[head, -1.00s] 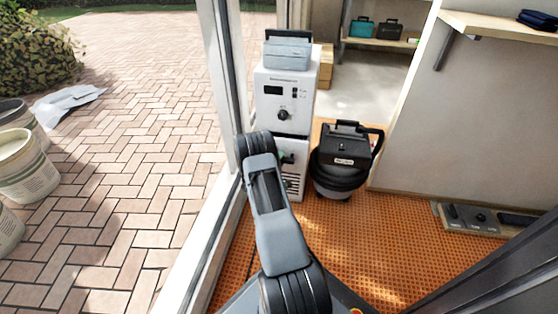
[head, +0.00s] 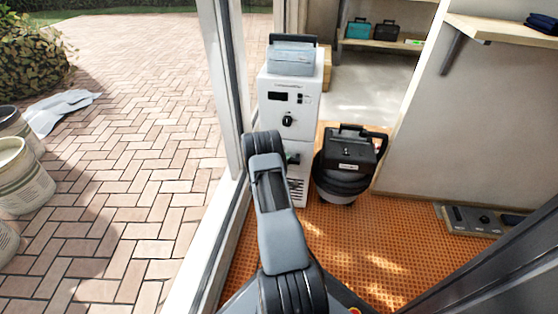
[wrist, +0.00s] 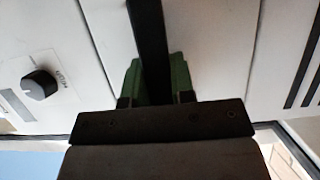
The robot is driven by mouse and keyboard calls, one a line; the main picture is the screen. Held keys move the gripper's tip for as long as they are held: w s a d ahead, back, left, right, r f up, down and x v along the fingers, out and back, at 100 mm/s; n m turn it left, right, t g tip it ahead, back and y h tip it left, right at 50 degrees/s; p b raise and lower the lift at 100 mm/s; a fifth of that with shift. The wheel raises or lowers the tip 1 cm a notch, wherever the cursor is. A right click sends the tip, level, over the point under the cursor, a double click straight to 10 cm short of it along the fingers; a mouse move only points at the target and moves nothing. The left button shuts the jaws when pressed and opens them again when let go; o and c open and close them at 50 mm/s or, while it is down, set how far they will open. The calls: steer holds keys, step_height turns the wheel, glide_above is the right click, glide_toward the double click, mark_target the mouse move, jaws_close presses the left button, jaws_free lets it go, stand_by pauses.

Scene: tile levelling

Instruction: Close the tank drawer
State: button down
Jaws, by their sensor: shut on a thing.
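The white dehumidifier-like machine (head: 306,101) stands by the door frame, with a display and dark knob on its upper front. Its lower white front, the tank drawer (head: 299,172), is partly hidden behind my arm. In the wrist view the drawer front (wrist: 215,45) fills the middle, with a seam on each side. A black handle bar (wrist: 148,30) crosses it. My gripper (wrist: 155,82) has its green fingers on both sides of the bar and is shut on it. The drawer looks nearly flush; I cannot tell whether a small gap remains.
A black vacuum (head: 347,163) stands close to the machine's right side. The glazed door frame (head: 234,130) is close on the left. A grey case (head: 292,58) sits on the machine. Orange floor (head: 350,240) in front is mostly clear; a low grey panel (head: 475,219) lies at right.

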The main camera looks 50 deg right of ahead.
steer(key=shift+w, duration=0.25)
steer(key=c, duration=1)
jaws_free()
steer(key=shift+s+d, duration=0.1)
steer(key=shift+d, duration=0.05)
steer(key=shift+o, duration=0.2)
steer(key=s+a+p, duration=0.2)
steer(key=a+p, duration=0.2)
steer(key=a, duration=0.9)
steer(key=shift+s+a, duration=0.2)
steer(key=shift+a, duration=0.1)
